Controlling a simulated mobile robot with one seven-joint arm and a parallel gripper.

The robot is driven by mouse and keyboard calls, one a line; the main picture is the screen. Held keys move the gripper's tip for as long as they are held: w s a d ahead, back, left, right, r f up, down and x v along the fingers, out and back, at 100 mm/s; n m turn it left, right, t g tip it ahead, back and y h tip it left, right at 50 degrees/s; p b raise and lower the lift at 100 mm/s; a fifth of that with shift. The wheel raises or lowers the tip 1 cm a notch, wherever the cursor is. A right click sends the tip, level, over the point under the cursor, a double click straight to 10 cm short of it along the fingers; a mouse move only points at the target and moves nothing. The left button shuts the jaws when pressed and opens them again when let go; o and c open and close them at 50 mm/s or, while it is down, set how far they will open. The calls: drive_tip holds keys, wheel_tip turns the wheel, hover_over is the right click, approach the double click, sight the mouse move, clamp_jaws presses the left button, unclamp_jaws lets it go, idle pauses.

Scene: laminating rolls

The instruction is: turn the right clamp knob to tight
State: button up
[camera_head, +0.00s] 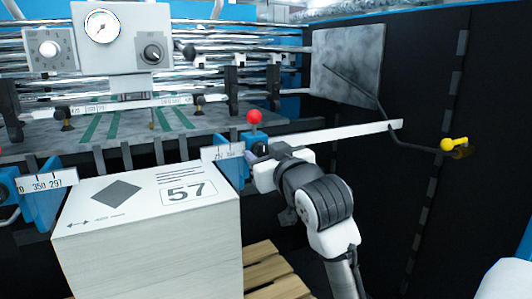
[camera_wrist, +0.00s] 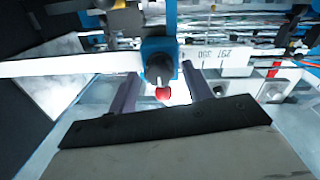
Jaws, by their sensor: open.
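The right clamp is a blue block (camera_head: 228,168) on a white scale bar, beside the right side of the paper stack. Its black knob (camera_wrist: 159,68) faces my wrist camera, near the middle of the wrist view. A red ball (camera_head: 254,116) stands above the clamp in the head view; a red ball also shows just below the knob in the wrist view (camera_wrist: 163,94). My gripper (camera_wrist: 162,74) is open, with one finger to each side of the knob. I cannot tell whether the fingers touch it. In the head view my gripper (camera_head: 250,158) is at the clamp, its fingertips partly hidden.
A tall paper stack (camera_head: 140,255) marked 57 stands left of my arm, on a wooden pallet (camera_head: 272,272). A left blue clamp (camera_head: 42,205) is beyond its left side. A long white bar (camera_head: 350,133) runs right past my gripper. A yellow-ended lever (camera_head: 454,143) juts out at right.

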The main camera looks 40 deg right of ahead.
drive_tip(key=shift+c, duration=0.4)
drive_tip(key=c, duration=0.9)
drive_tip(key=shift+m+p, duration=0.3)
drive_tip(key=m+p, duration=0.1)
drive_tip(key=m, duration=0.1)
drive_tip(key=m+p, duration=0.1)
drive_tip(key=p, duration=0.1)
drive_tip(key=shift+r+m, duration=0.2)
drive_tip(key=shift+m, duration=0.2)
drive_tip(key=m+p, duration=0.4)
drive_tip(key=shift+p, duration=0.3)
drive_tip(key=m+p, duration=0.5)
drive_tip(key=shift+d+g+y+p, duration=0.15)
drive_tip(key=shift+g+y+p, duration=0.15)
drive_tip(key=shift+y, duration=0.1)
drive_tip(key=m+p, duration=0.3)
drive_tip(key=shift+s+f+m, duration=0.1)
drive_tip(key=shift+f+m, duration=0.05)
drive_tip(key=shift+m, duration=0.25)
drive_tip(key=shift+f, duration=0.1)
